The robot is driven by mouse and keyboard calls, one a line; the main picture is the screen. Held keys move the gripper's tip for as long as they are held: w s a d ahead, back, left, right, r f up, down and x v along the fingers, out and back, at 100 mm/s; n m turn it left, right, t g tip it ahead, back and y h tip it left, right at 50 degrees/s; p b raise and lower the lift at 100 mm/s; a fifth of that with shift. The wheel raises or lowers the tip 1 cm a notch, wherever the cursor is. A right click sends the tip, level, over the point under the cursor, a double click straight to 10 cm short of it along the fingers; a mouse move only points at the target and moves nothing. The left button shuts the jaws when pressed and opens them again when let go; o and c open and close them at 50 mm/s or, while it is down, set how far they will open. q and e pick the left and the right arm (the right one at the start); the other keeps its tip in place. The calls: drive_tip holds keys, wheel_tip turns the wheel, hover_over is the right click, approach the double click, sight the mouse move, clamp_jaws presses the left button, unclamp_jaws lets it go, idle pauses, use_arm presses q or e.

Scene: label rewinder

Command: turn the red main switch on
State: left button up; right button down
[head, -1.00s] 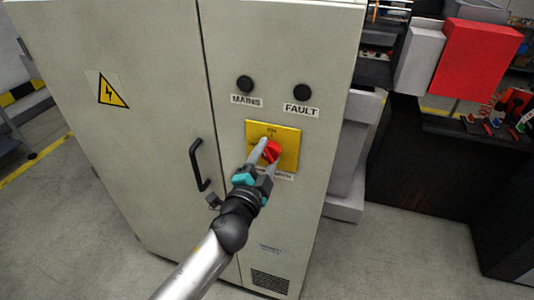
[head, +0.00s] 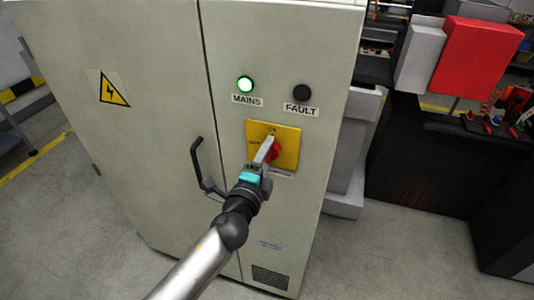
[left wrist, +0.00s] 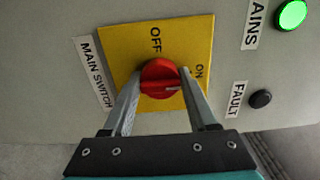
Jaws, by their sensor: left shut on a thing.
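The red main switch (head: 273,149) is a round knob on a yellow plate (head: 287,134) on the cabinet front. In the left wrist view the knob (left wrist: 160,78) sits between both fingers, and the plate (left wrist: 119,56) reads OFF and ON. The knob's pale mark points towards the ON side. My left gripper (head: 268,152) is shut on the knob; it also shows in the left wrist view (left wrist: 158,100). The MAINS lamp (head: 245,84) glows green, also in the left wrist view (left wrist: 291,15). My right gripper is not in view.
The dark FAULT lamp (head: 302,92) is right of the MAINS lamp. A black door handle (head: 201,167) sticks out left of the switch. A red box (head: 476,57) and dark bench (head: 420,155) stand at the right. Grey floor (head: 390,255) is free beside the cabinet.

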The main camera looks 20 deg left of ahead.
use_arm(q)
drive_tip(key=o, duration=1.4)
drive_tip(key=shift+c, duration=0.2)
drive_tip(key=s+b, duration=0.3)
drive_tip(key=s, duration=1.2)
drive_tip(key=shift+a, duration=0.3)
drive_tip(key=shift+s+f, duration=0.1)
